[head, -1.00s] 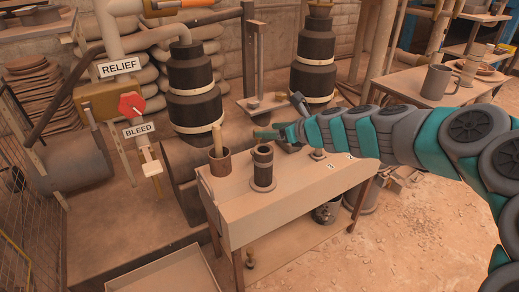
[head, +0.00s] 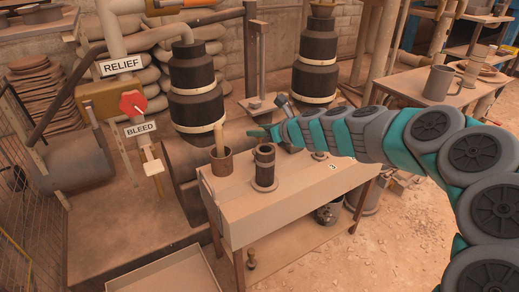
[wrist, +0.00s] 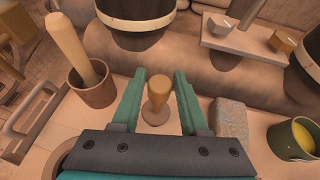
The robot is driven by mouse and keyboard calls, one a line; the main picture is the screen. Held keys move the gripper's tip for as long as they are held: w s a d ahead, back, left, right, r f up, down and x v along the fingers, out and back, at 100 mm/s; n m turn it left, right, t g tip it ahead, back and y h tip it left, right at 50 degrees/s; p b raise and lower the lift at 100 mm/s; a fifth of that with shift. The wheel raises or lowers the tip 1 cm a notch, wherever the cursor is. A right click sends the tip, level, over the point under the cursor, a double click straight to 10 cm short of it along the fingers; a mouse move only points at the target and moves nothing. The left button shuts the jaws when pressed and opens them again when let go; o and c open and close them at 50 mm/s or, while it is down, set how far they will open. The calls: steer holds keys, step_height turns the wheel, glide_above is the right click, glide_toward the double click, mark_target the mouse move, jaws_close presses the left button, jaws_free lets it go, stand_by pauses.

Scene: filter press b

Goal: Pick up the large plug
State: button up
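A tan plug (wrist: 157,92) with a rounded knob top and narrower stem stands upright on a round base in the wrist view. It looks like the large plug, but no size label shows on it. My gripper (wrist: 162,80) is open, with one green finger on each side of the plug and a visible gap on both sides. In the head view my gripper (head: 262,133) is over the back edge of the bench (head: 285,205). I cannot make out the plug between the fingers there. Another small knobbed piece (head: 252,258) stands below the bench.
A brown cup with a wooden stick (wrist: 92,88) stands left of my gripper. A grey block (wrist: 232,118) is close to the right finger, and a green mug (wrist: 292,138) is farther right. A dark cylinder (head: 264,165) stands on the bench. Large pipework lies behind.

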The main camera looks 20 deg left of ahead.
jaws_close()
stand_by(1.0)
